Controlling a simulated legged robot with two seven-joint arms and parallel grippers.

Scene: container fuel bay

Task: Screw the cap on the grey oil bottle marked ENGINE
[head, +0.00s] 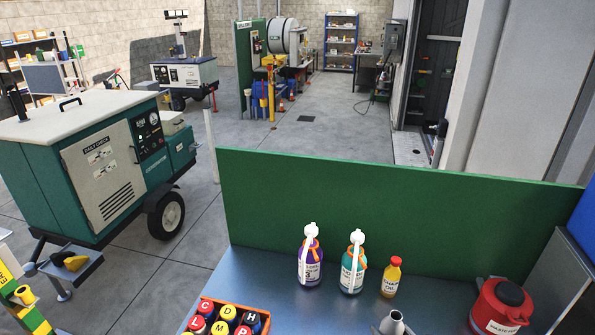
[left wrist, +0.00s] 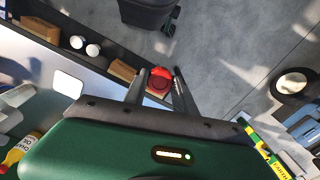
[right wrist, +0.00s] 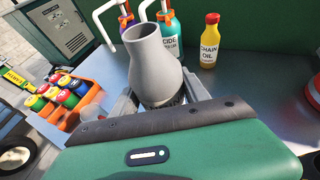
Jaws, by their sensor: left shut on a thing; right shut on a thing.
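The grey oil bottle (right wrist: 155,65) is in the right wrist view, its neck open and bare. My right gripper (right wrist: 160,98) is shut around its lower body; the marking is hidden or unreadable. In the head view only the grey bottle's top (head: 394,321) shows at the bottom edge, roughly upright. My left gripper (left wrist: 160,76) is shut on a red cap (left wrist: 160,82) between its fingertips in the left wrist view. The left gripper is not seen in the head view, and the cap is apart from the bottle.
Two pump bottles, purple (head: 311,262) and teal (head: 352,268), and a yellow chain oil bottle (head: 391,277) stand before a green panel (head: 400,205). An orange crate (head: 263,320) of several coloured-cap bottles is left; a red waste can (head: 497,306) is right.

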